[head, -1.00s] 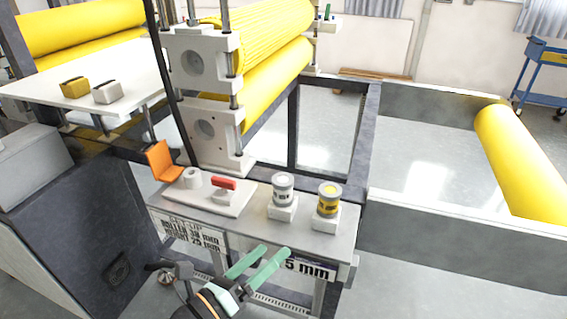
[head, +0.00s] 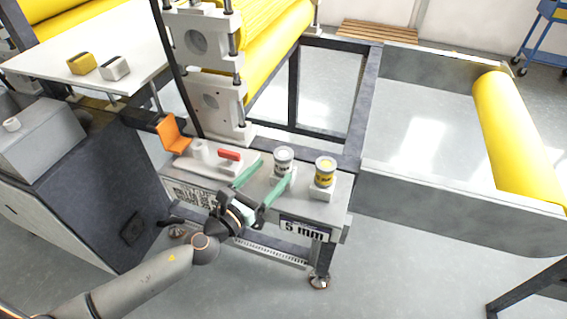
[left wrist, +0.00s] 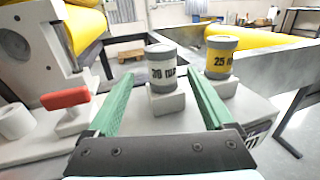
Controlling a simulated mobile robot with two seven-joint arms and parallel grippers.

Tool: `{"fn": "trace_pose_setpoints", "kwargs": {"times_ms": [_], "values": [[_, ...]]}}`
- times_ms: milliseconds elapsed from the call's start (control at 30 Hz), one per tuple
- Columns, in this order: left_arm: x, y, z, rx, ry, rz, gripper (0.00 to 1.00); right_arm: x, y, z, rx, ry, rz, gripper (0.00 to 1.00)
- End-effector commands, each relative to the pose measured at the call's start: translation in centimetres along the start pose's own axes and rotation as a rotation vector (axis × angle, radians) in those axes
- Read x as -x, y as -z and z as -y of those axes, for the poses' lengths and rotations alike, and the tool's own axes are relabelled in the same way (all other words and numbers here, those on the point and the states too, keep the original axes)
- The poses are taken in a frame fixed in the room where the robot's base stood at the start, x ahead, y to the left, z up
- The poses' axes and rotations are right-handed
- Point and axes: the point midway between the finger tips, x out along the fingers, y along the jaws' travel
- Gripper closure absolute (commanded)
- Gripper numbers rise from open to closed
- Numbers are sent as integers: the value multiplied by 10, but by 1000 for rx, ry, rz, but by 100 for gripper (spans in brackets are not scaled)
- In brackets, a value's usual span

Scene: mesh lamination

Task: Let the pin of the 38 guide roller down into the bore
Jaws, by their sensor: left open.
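The 38 guide roller (head: 283,160), a small white cylinder with grey ends, stands upright on a white block at the bench's middle. In the left wrist view the roller (left wrist: 161,68) shows its dark lettering, partly readable. My left gripper (head: 275,170) is open, its green fingers pointing at this roller. In the left wrist view the fingers (left wrist: 160,76) lie on either side of the roller's block, with the roller ahead between them. The roller's pin is hidden. I cannot make out which opening is the bore. My right gripper is not in view.
A yellow 25 roller (head: 325,172) stands on its own block close to the right. A white plate with a red handle (head: 229,155), a white ring (head: 201,149) and an orange bracket (head: 173,135) are to the left. The machine's upright (head: 210,100) rises behind.

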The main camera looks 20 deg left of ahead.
Motion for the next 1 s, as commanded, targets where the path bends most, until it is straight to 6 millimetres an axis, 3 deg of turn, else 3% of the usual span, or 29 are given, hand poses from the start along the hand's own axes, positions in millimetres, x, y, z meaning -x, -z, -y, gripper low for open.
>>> {"fn": "trace_pose_setpoints", "kwargs": {"times_ms": [167, 500, 800, 1000], "values": [[-10, -2, 1, 1, 1, 1, 14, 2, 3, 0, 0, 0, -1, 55], [-53, -5, 4, 2, 1, 1, 14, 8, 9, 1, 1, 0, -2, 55], [-57, -4, 4, 1, 2, -1, 14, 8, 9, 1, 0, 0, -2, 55], [-56, -4, 3, 1, 1, -1, 37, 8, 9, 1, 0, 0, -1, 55]]}}
